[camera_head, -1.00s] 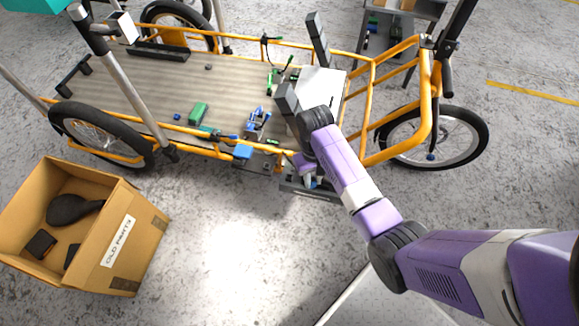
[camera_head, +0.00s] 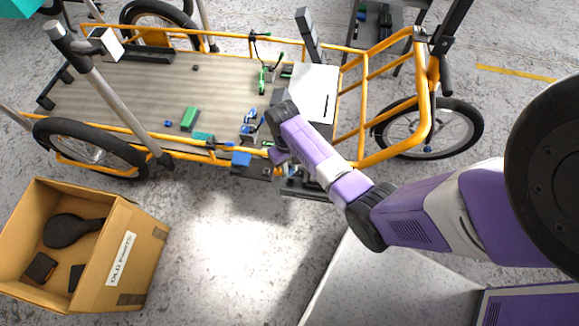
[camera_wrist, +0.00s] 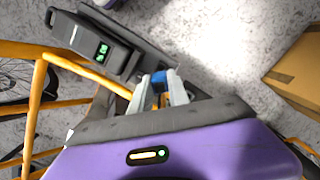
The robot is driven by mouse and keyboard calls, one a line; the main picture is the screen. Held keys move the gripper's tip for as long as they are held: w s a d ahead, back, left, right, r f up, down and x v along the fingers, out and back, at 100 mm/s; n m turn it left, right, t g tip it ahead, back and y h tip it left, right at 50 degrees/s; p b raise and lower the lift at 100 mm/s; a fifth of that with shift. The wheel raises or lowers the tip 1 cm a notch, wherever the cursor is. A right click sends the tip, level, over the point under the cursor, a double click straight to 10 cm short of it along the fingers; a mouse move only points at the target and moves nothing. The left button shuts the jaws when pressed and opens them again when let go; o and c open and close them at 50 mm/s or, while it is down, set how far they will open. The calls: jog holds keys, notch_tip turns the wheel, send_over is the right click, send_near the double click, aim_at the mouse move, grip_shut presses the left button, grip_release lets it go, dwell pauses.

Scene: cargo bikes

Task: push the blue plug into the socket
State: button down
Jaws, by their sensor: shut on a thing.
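In the wrist view, my gripper (camera_wrist: 160,88) is shut on the blue plug (camera_wrist: 158,75), whose blue top shows between the pale fingertips. A dark unit with a green-lit display (camera_wrist: 102,51) lies just beyond, to the left of the fingertips. In the head view, my purple wrist is at the near side of the cargo bike, by the front of its deck; the fingertips and the plug are hidden or too small to make out there. I cannot make out the socket for certain in either view.
The cargo bike's wooden deck (camera_head: 130,100) carries a green block (camera_head: 189,118), blue and green small parts and a white panel (camera_head: 312,92). A cardboard box (camera_head: 140,245) of old parts stands at lower left. Floor between is clear.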

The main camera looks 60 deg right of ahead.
jog(key=shift+f+b, duration=2.1)
jog(key=shift+r, duration=0.2)
jog(key=shift+p, duration=0.75)
jog(key=shift+f+b, duration=0.95)
jog(key=shift+f, duration=0.65)
jog(key=c, duration=1.2)
grip_release()
jog(key=shift+w+d+r+p, duration=0.15)
jog(key=shift+r+p, duration=0.45)
jog(key=shift+r, duration=1.35)
jog(key=shift+w+d+r+p, duration=0.1)
jog(key=shift+w+r+p, duration=0.3)
jog(key=shift+r, duration=1.55)
jog(key=shift+s, duration=0.15)
